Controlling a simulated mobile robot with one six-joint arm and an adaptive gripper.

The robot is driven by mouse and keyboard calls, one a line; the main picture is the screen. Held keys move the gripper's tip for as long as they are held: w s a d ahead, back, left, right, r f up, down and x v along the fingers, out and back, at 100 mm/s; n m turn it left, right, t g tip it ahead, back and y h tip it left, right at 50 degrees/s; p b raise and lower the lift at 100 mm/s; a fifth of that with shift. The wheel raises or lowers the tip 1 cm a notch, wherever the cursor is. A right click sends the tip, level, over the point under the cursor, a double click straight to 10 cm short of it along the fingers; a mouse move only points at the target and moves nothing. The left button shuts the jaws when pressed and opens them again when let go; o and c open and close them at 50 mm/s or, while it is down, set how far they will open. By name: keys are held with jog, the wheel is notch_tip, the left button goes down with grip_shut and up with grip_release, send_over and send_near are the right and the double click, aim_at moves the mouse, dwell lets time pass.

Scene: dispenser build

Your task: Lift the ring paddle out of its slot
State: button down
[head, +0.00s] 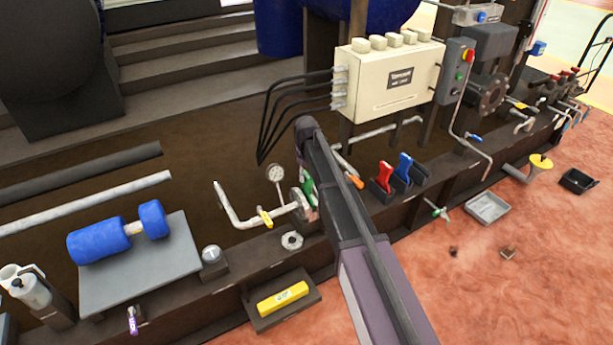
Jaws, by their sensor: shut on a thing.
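My arm reaches from the lower right to the middle of the head view, and its end is partly hidden behind my own links. My gripper (306,177) is just left of the arm, above a pipe flange (299,200). A small green piece (309,190) shows there, at the gripper's tips; it looks like part of the ring paddle, whose ring I cannot make out. The gripper is shut on it. I cannot tell whether it is still down in a slot. A dark slotted rack (381,196) to the right holds a red paddle (386,176) and a blue paddle (404,167).
A white bent pipe (235,219) with a gauge (275,174) lies left of the gripper. A cream junction box (385,85) with black cables stands behind. A yellow level (282,298) lies in a front tray. A blue roller (100,241) sits on a grey plate at left.

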jog(key=shift+r+p, duration=4.85)
jog(key=shift+r, duration=0.25)
